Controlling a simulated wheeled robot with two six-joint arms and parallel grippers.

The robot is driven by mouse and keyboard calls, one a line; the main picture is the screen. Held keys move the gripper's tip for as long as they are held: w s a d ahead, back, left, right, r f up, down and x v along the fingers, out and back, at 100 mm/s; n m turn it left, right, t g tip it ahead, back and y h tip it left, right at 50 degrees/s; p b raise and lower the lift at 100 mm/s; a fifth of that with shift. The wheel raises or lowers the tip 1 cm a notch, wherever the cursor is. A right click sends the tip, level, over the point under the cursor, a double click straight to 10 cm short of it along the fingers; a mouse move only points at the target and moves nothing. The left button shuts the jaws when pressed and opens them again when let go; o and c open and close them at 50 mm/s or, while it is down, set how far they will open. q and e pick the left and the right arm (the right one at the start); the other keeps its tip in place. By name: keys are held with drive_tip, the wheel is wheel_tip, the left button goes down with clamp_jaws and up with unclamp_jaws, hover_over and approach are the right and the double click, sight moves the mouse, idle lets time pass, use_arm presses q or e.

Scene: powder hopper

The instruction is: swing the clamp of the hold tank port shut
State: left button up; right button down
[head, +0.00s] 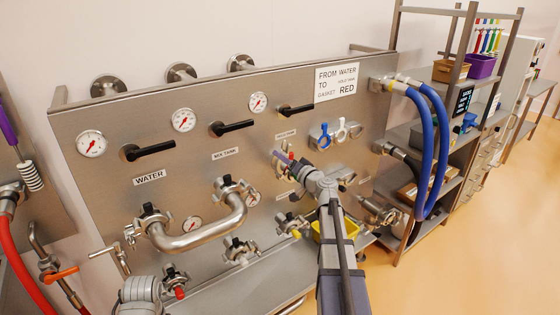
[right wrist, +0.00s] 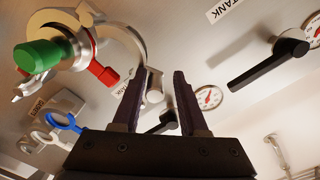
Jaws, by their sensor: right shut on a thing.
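The hold tank port (head: 281,166) is on the panel below the right black lever, largely covered by my right gripper (head: 288,160) in the head view. In the right wrist view, a port with a green knob (right wrist: 38,56) and a red piece (right wrist: 103,73) is at upper left. Its silver clamp (right wrist: 136,43) stands open, its curved arm swung out from the port. The clamp's free end lies between the fingers of my right gripper (right wrist: 156,85), which is shut on it. My left gripper is not in view.
A bent steel pipe (head: 205,232) joins two ports on the left. Black levers (head: 232,127) and gauges stick out above. Blue, white and grey gasket rings (head: 322,136) hang right of the port. Blue hoses (head: 428,150) loop at the panel's right end, before a shelf.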

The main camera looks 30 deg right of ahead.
drive_tip(key=shift+w+r, duration=0.25)
drive_tip(key=shift+w, duration=0.25)
drive_tip(key=d, duration=0.3)
drive_tip(key=shift+w+d, duration=0.2)
drive_tip(key=shift+w, duration=0.1)
drive_tip(key=shift+s, duration=0.1)
drive_tip(key=shift+f, duration=0.1)
drive_tip(key=shift+d+f, duration=0.15)
drive_tip(key=shift+d, duration=0.05)
drive_tip(key=shift+s+d+f+b, duration=0.1)
drive_tip(key=shift+d+f+b, duration=0.15)
drive_tip(key=shift+d, duration=0.3)
drive_tip(key=shift+w+d+f+b, duration=0.1)
drive_tip(key=shift+d+b, duration=0.1)
drive_tip(key=shift+d, duration=0.35)
drive_tip(key=shift+s+d+f+b, duration=0.1)
drive_tip(key=shift+d+f+b, duration=0.15)
drive_tip(key=shift+d, duration=0.3)
